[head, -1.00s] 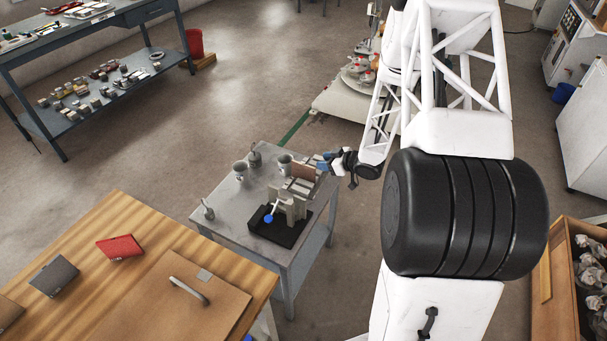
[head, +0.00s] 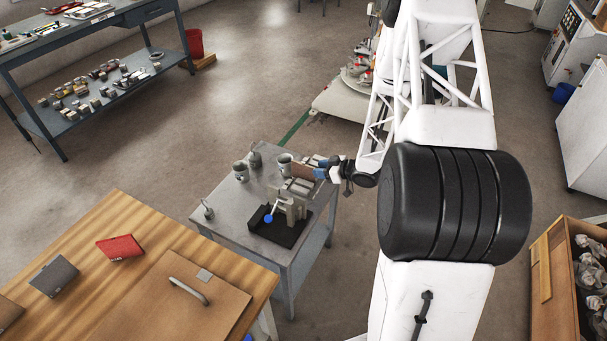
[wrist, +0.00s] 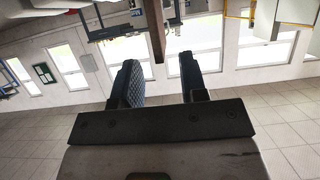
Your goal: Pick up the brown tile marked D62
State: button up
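A brown tile (head: 301,171) shows at the small grey table, beside the pale rack (head: 290,203) and in front of my gripper (head: 322,167). No marking can be read on it. In the wrist view a thin brown strip (wrist: 153,30), seemingly this tile edge-on, reaches down between the fingers of my gripper (wrist: 158,68). The two dark fingers are apart, with a visible gap on each side of the strip. Another brown piece (head: 9,312) lies at the left edge of the wooden bench, partly cut off; its marking cannot be read either.
The grey table (head: 226,225) carries metal mugs (head: 241,172) and a black base (head: 278,232) with a blue knob. The wooden bench (head: 85,235) holds a red tile (head: 119,247), a dark grey tile (head: 54,276) and a brown board with a handle. Open floor lies behind.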

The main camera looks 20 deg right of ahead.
aim_at(308, 168)
jog(key=shift+w+a+f, duration=0.1)
jog(key=shift+w+a, duration=0.1)
jog(key=shift+a, duration=0.05)
jog(key=shift+w+a, duration=0.1)
jog(key=shift+x, duration=2.45)
jog(key=shift+c, duration=0.3)
grip_shut()
